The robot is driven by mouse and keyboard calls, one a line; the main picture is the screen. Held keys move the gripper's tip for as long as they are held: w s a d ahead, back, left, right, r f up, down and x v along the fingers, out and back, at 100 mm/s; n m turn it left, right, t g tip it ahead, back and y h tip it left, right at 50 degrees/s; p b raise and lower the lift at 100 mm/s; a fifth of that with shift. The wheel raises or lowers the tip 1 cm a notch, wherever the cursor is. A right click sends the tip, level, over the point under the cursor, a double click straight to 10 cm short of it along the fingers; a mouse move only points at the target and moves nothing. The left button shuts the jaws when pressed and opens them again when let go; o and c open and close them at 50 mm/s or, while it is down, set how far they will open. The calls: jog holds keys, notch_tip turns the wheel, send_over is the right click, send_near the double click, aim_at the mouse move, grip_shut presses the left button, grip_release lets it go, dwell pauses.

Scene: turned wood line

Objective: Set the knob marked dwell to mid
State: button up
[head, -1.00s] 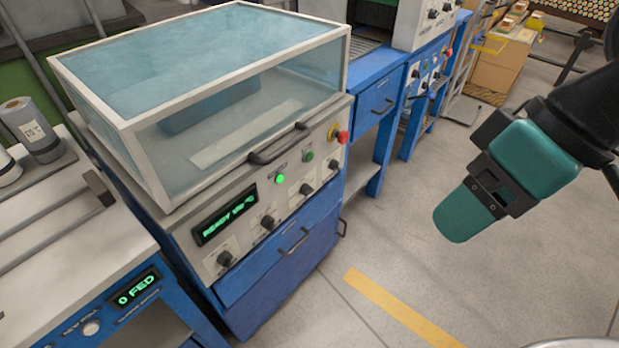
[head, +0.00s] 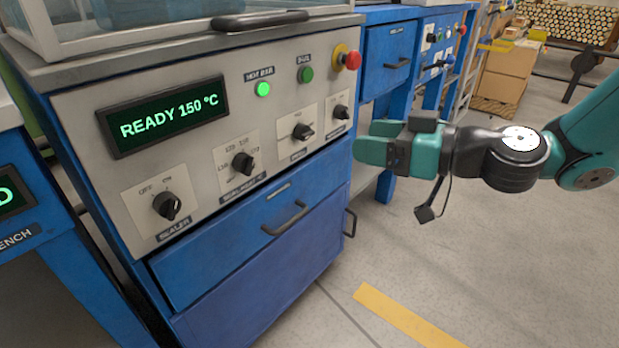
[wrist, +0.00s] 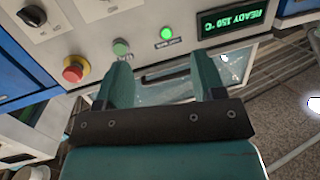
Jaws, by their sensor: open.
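The control panel (head: 215,215) of the blue sealer machine carries a row of black knobs in the head view. The left knob (head: 167,205) is labelled sealer. The second knob (head: 242,163) has a seal heat label. The third knob (head: 303,131) and the right knob (head: 341,111) have labels too small to read surely, so I cannot tell which is dwell or its setting. My gripper (head: 362,142) is open and empty, just right of the panel, apart from the knobs. In the wrist view my gripper (wrist: 163,72) faces the upside-down panel; a black knob (wrist: 33,16) shows upper left.
A red stop button (head: 352,61), a green button (head: 305,74) and a lit green lamp (head: 263,89) sit above the knobs. The display (head: 165,116) reads READY 150 °C. Drawer handles (head: 285,218) stick out below. Floor on the right is clear.

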aim_at(310, 134)
jog(key=w+d+f+m+t+b, duration=0.2)
jog(key=w+d+f+t+b, duration=0.1)
jog(key=w+f, duration=0.3)
jog(key=shift+h, duration=0.3)
jog(key=x, duration=0.5)
jog(key=p+x, duration=0.1)
jog(key=x, duration=0.4)
jog(key=p+x, duration=0.1)
jog(key=x, duration=0.5)
jog(key=shift+s+a+f, duration=0.2)
jog(key=shift+s+a, duration=0.1)
jog(key=shift+a, duration=0.05)
jog(key=c, duration=0.9)
